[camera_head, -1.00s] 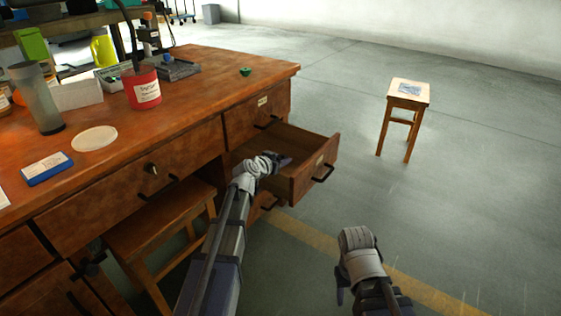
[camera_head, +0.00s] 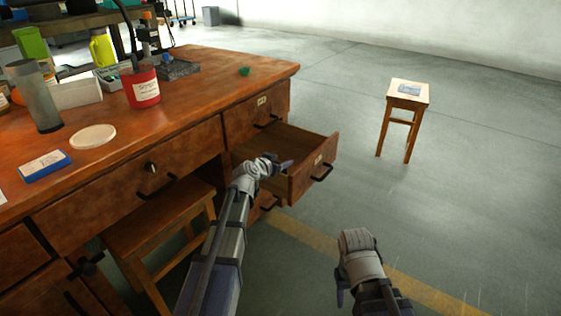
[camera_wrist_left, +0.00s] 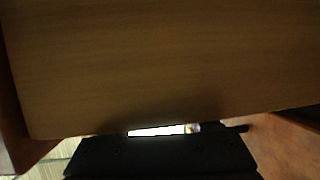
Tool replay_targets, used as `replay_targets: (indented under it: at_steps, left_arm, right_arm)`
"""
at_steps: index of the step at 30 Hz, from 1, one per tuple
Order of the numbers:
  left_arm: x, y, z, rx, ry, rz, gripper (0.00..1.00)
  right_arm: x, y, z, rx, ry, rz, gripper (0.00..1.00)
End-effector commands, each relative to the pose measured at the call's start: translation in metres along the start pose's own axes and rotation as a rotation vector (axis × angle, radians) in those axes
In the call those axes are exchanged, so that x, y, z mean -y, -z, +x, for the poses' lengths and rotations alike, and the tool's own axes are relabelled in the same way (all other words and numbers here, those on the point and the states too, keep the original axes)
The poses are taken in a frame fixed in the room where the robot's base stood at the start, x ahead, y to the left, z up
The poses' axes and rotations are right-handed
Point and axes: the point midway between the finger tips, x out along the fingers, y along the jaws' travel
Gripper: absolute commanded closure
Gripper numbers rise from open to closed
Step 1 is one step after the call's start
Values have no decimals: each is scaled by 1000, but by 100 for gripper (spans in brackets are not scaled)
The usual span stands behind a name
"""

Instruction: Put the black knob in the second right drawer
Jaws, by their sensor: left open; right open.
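The second right drawer (camera_head: 312,177) of the wooden desk is pulled out, and its inside looks bare where I can see it. My left gripper (camera_head: 281,164) is open and reaches over the open drawer; part of the drawer is hidden behind it. In the left wrist view, a plain wooden surface (camera_wrist_left: 160,60) fills most of the picture, with a dark part of my gripper at the bottom edge. I cannot make out the black knob in any view. My right gripper (camera_head: 341,287) is open, low over the floor, away from the desk.
The closed top right drawer (camera_head: 257,113) sits above the open one. The desktop (camera_head: 200,100) holds a red tin (camera_head: 142,88), a grey cylinder (camera_head: 36,95), a white disc (camera_head: 94,136) and a small green item (camera_head: 245,71). A stool (camera_head: 409,95) stands on open floor.

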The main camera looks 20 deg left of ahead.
Motion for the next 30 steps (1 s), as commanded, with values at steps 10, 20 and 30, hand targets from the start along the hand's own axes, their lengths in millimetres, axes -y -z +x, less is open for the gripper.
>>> replay_targets:
  at_steps: [10,20,30]
  left_arm:
    - [0,12,-36,3,1,-4,23]
    - [-1,12,-101,2,1,-2,23]
    - [0,11,-125,1,-1,-1,23]
  right_arm:
    - [-2,-2,-25,2,0,0,48]
    - [-5,-3,-50,2,0,-3,48]
    - [-6,-4,-58,2,0,-6,48]
